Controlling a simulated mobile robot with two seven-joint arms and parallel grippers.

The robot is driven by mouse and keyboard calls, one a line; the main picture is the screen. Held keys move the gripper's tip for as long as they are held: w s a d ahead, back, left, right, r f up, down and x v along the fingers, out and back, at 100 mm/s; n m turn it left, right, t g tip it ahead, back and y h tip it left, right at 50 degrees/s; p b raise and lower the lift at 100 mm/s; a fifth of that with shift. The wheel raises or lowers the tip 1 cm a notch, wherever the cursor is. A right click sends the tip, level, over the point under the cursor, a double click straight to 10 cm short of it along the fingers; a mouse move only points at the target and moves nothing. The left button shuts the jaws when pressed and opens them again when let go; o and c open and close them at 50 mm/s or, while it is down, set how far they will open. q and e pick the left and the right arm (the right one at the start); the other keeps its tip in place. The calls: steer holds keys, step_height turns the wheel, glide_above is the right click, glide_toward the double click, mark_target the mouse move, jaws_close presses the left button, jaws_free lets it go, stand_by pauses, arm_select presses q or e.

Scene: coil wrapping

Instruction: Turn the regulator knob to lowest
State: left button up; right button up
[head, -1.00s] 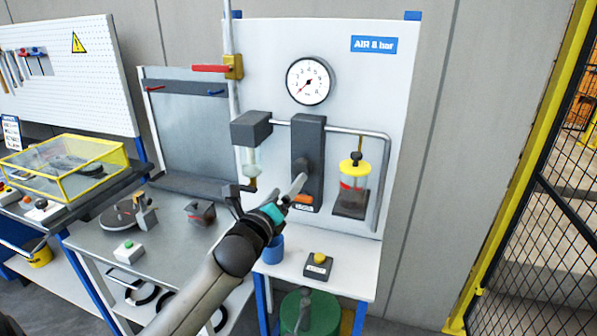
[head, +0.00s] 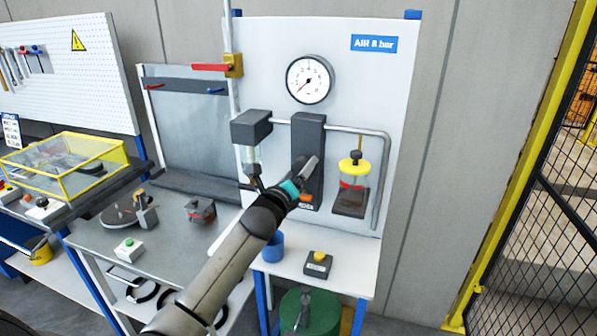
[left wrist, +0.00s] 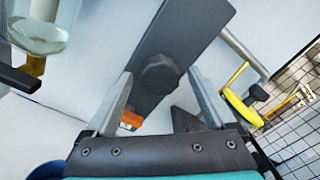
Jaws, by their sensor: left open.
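The regulator is a tall dark grey block (head: 310,135) on the white panel. Its dark faceted knob (left wrist: 160,76) shows in the left wrist view, on the face of the block. In the head view my gripper covers the knob. My left gripper (head: 308,168) is open and empty in front of the block. In the left wrist view its fingers (left wrist: 160,88) stand to the left and right of the knob. I cannot tell whether they touch it. The round pressure gauge (head: 309,80) above has its needle toward the lower left.
An orange part (head: 306,197) is at the block's foot. A hanging glass bowl (left wrist: 38,30) is to the left. A blue cup (head: 273,248) and a yellow button box (head: 318,264) stand below.

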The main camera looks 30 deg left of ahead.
arm_select(q)
steer(key=shift+c, duration=0.3)
steer(key=c, duration=1.3)
steer(key=shift+n, duration=0.3)
